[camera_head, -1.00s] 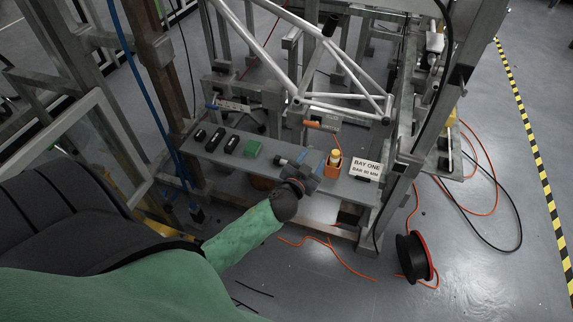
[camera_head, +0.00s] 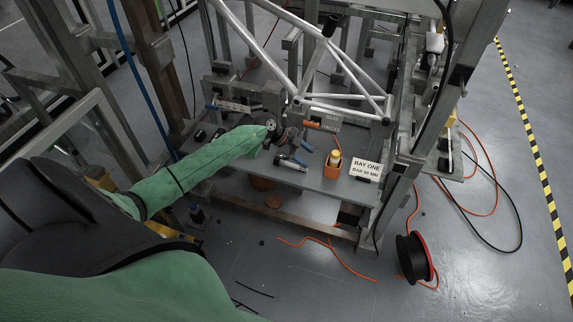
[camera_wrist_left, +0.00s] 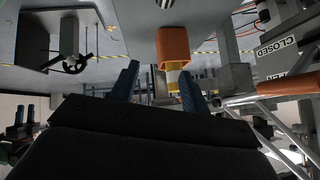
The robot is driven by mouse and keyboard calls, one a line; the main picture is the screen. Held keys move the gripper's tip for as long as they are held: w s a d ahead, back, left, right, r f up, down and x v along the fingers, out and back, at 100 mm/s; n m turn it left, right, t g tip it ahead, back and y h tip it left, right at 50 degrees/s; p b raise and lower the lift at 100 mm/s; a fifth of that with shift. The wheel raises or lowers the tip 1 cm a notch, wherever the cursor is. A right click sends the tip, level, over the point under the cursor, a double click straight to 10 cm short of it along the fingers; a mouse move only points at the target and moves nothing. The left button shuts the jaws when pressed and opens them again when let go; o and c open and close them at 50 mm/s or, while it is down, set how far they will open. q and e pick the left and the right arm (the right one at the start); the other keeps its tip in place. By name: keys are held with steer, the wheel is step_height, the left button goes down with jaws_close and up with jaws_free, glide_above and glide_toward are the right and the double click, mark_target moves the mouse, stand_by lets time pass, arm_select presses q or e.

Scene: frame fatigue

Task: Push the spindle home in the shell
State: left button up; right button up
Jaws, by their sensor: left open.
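The orange shell (camera_head: 331,172) stands on the grey shelf, left of the BAY ONE sign. A pale yellow spindle (camera_head: 335,155) stands in it, with its upper part sticking out. In the wrist view the orange shell (camera_wrist_left: 173,46) appears inverted, and the yellow and white spindle (camera_wrist_left: 173,76) protrudes from it near the right-hand finger. My left gripper (camera_head: 299,154) is open and empty, left of the shell and apart from it in the head view. Its two blue fingers (camera_wrist_left: 156,88) show in the wrist view. How deep the spindle sits is hidden. My right gripper is not in view.
The BAY ONE sign (camera_head: 366,169) stands close right of the shell. A truss of pale tubes (camera_head: 340,62) hangs above and behind the shelf. A lever with an orange handle (camera_head: 312,125) is behind my gripper.

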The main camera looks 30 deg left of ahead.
mark_target(286, 162)
arm_select(q)
steer(key=a+g+y, duration=0.1)
steer(key=a, duration=0.2)
steer(key=a+f+n+g+y, duration=0.1)
steer(key=a, duration=0.3)
steer(key=a+g+y, duration=0.1)
steer(key=a, duration=0.3)
steer(key=shift+s+f+n+y, duration=0.3)
steer(key=shift+s+f+y, duration=0.05)
steer(key=shift+s+y, duration=0.05)
steer(key=shift+a+f, duration=0.15)
steer(key=shift+a, duration=0.05)
steer(key=shift+d+f, duration=0.15)
steer(key=shift+f, duration=0.15)
steer(key=shift+p+x, duration=0.4)
steer(key=shift+x, duration=0.55)
steer(key=p+x, duration=0.1)
steer(key=x, duration=0.3)
steer(key=shift+d, duration=0.15)
steer(key=shift+d+f, duration=0.1)
steer(key=shift+f, duration=0.35)
jaws_close()
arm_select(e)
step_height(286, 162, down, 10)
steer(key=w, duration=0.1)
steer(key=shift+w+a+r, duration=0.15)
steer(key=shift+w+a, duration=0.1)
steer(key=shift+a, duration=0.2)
